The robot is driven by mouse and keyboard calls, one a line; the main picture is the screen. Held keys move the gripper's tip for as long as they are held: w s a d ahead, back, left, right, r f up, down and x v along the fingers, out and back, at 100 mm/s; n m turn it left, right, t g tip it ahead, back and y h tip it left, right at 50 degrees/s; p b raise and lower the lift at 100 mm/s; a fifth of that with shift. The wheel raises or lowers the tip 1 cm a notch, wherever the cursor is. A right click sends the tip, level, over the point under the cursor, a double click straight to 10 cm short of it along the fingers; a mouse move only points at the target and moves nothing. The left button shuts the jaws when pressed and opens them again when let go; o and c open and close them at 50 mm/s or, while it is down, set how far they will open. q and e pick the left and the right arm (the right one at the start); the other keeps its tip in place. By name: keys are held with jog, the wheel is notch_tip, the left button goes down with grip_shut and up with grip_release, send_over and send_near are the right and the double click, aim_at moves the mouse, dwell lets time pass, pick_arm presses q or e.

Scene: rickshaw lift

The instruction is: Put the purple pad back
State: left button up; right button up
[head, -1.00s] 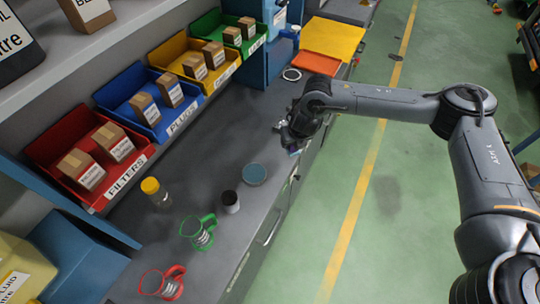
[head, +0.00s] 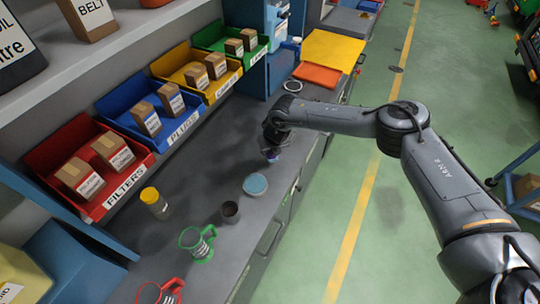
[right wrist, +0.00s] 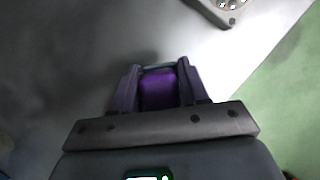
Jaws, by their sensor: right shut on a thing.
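The purple pad (right wrist: 158,90) is held between the two fingers of my right gripper (right wrist: 158,82) in the right wrist view. In the head view my right gripper (head: 272,154) hangs over the grey bench top, and a bit of purple shows at its tip. I cannot tell whether the pad touches the bench. A round blue disc (head: 255,184) lies on the bench just nearer than the gripper. My left gripper does not show.
An orange pad (head: 316,75) and a white ring (head: 293,86) lie farther back.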

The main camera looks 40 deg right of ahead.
aim_at(270, 156)
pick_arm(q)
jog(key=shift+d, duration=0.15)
pick_arm(e)
jog(key=shift+f, duration=2.05)
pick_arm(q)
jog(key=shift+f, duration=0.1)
pick_arm(e)
jog(key=shift+f, duration=0.2)
jog(key=o, duration=1)
jog(key=shift+r, duration=0.1)
jog(key=shift+r, duration=0.15)
